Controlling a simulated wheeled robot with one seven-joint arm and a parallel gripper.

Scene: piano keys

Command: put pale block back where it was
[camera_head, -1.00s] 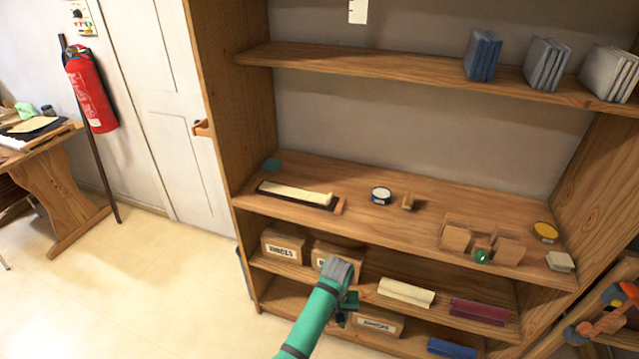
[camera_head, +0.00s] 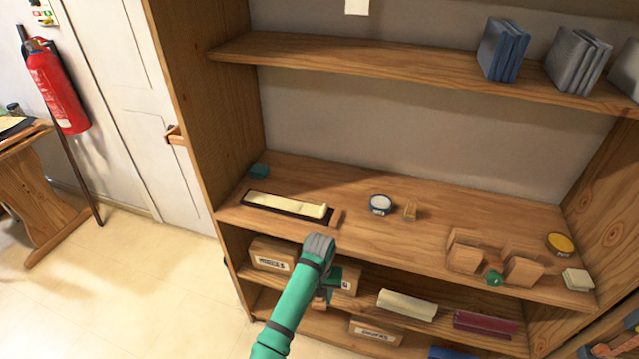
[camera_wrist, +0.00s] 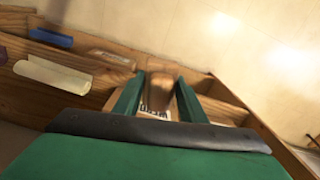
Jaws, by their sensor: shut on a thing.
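My gripper (camera_head: 324,292) is in front of the shelf unit, at about the height of its lower compartments, with the forearm covering part of it. In the wrist view its two green fingers (camera_wrist: 159,82) stand on either side of a tan, blurred block (camera_wrist: 161,92), which I take to be the pale block. The gripper is shut on it. In the head view only a small tan bit of the block (camera_head: 320,303) shows below the gripper. A dark tray (camera_head: 262,208) with a long cream piece (camera_head: 285,205) lies on the middle shelf, above and left of the gripper.
The middle shelf (camera_head: 345,237) also bears a round tin (camera_head: 380,205), a small tan piece (camera_head: 410,211), wooden blocks (camera_head: 465,257), a yellow tin (camera_head: 560,244) and a cream stack (camera_head: 578,279). Labelled boxes (camera_head: 272,255) and a cream roll (camera_head: 407,304) sit below. Bare shelf lies behind the tins.

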